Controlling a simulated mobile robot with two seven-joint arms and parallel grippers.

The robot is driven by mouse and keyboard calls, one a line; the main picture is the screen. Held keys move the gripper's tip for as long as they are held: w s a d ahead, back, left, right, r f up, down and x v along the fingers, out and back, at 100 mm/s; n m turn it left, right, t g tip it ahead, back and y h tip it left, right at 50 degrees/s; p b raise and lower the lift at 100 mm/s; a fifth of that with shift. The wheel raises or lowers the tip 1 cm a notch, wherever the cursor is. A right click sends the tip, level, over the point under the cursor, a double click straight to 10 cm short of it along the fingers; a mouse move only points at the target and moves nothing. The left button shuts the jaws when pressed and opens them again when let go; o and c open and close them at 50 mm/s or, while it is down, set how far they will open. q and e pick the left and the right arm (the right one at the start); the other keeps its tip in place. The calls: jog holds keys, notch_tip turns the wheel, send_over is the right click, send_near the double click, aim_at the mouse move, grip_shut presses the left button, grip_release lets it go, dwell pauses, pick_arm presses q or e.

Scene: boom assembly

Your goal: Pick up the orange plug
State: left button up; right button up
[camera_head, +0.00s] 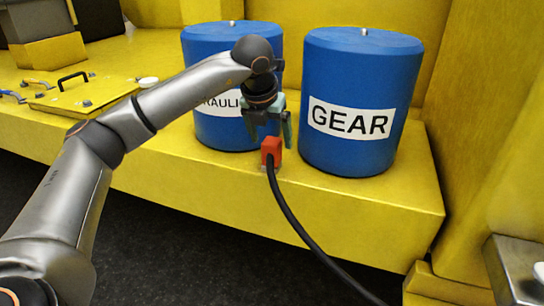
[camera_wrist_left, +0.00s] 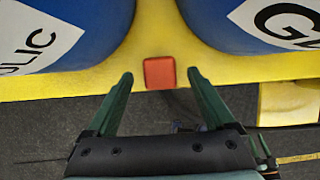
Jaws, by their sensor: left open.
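The orange plug (camera_head: 271,151) is a small red-orange block at the front edge of the yellow ledge, with a black cable (camera_head: 290,213) hanging from it. My left gripper (camera_head: 271,140) is open just above the plug in the head view. In the left wrist view the plug (camera_wrist_left: 159,73) shows between and slightly beyond the two green fingertips of my left gripper (camera_wrist_left: 161,76), with a gap on each side. No contact with the plug shows.
Two blue drums stand close behind the plug: the hydraulic drum (camera_head: 215,60) and the GEAR drum (camera_head: 365,80). They sit on the yellow ledge (camera_head: 385,220). A yellow panel with a black handle (camera_head: 80,97) lies at left. A yellow wall rises at right.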

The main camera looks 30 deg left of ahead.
aim_at(271, 141)
pick_arm(q)
jog(key=shift+x, duration=1.6)
jog(key=shift+c, duration=0.4)
jog(key=shift+r, duration=0.1)
grip_shut()
